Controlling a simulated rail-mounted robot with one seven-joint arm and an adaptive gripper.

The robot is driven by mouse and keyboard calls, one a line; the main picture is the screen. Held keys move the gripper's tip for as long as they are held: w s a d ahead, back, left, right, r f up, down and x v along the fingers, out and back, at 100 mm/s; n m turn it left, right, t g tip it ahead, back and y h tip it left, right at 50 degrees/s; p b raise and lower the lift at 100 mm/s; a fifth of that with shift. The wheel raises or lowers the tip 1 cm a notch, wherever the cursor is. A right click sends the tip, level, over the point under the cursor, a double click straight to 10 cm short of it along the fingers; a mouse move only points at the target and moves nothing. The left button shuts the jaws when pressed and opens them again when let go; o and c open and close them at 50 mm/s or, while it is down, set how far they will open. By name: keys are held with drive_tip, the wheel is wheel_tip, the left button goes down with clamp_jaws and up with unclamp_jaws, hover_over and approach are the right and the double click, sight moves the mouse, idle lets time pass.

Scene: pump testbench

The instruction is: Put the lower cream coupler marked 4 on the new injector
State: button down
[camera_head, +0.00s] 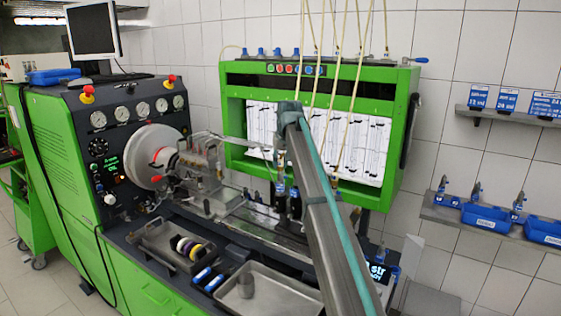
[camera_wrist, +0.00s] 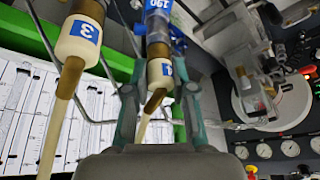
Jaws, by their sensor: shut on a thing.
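In the wrist view, my gripper (camera_wrist: 160,100) is shut on a cream coupler (camera_wrist: 160,73) with a blue label, partly hidden, that seems to read 4. A pale hose runs from its brownish end past my palm. The coupler lines up with a metal injector body (camera_wrist: 157,30) that has a blue label (camera_wrist: 158,6) reading 190. They appear to meet end to end, but I cannot tell if the coupler is seated. A cream coupler marked 3 (camera_wrist: 79,39) is beside it on the left. In the head view my arm hides most of the gripper.
The green bench cabinet (camera_head: 238,93) with paper charts stands behind the injector row. Steel tray (camera_head: 283,290) and a grey parts tray (camera_head: 165,243) with coloured rings lie in front. Wall shelves (camera_head: 465,218) with blue bins are at the right. Several hoses hang from above.

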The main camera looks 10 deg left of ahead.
drive_tip(key=c, duration=1.2)
unclamp_jaws()
drive_tip(key=shift+c, duration=0.2)
drive_tip(key=p+v, duration=0.4)
drive_tip(key=v, duration=0.7)
drive_tip(key=shift+p, duration=0.35)
drive_tip(key=shift+s, duration=0.1)
